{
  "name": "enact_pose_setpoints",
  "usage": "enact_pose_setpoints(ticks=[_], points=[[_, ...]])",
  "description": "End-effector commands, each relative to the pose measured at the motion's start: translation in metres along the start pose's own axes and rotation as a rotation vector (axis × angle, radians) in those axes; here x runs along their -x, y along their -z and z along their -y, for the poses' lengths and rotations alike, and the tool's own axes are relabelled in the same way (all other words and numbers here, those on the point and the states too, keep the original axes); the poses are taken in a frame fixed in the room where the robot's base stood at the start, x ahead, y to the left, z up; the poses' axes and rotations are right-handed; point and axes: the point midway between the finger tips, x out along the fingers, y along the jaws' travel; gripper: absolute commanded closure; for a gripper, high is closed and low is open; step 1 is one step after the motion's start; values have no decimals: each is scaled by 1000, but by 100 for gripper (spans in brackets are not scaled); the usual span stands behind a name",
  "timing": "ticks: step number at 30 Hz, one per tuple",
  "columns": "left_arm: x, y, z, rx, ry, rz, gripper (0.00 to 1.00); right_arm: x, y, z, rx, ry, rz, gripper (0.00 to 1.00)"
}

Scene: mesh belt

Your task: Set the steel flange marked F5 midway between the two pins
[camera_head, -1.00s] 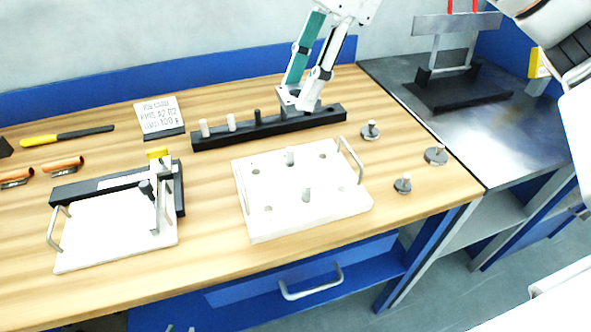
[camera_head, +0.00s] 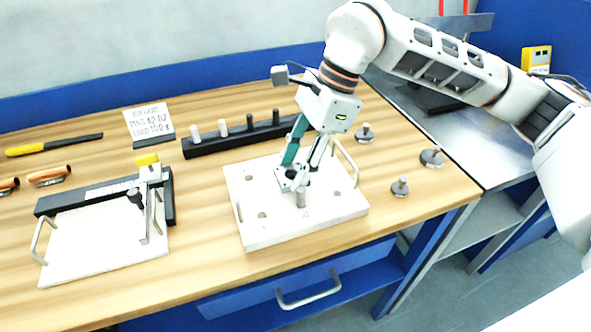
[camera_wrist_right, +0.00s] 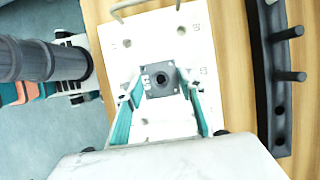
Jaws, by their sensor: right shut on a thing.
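The steel flange (camera_wrist_right: 162,80) is a square grey plate with a dark central hole and a mark that looks like F5. My right gripper (camera_wrist_right: 157,88) is shut on it, one finger on each side. In the head view the flange (camera_head: 291,177) is over the middle of the white plate (camera_head: 248,228). The far pin is hidden behind the gripper. I cannot tell whether the flange touches the plate. My left gripper is not in the head view.
A black rack (camera_head: 205,148) with several posts stands behind the plate. Round-based knobbed parts (camera_head: 400,187) stand to the right. A clamp fixture (camera_head: 90,245) is on the left, a sign (camera_head: 149,121) at the back. The plate has raised handles (camera_head: 345,158).

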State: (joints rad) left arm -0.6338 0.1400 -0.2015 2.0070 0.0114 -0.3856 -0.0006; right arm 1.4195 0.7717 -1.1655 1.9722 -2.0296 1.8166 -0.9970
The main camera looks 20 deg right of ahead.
Motion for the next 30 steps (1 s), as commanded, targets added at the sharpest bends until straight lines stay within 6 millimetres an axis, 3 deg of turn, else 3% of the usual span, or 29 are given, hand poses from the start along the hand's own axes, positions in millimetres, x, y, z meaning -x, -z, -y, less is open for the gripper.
enact_pose_setpoints(ticks=[3,14,15,16,25,30], points=[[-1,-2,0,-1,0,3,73,-12,6,0,-1,0,0,92],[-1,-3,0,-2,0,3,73,-15,6,0,0,1,0,92],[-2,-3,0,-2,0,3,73,-16,7,0,0,0,0,59],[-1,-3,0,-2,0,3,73,-16,7,0,0,1,0,54],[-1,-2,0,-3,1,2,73,-15,6,0,0,1,0,54],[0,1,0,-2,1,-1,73,-1,6,1,-1,4,0,54]])
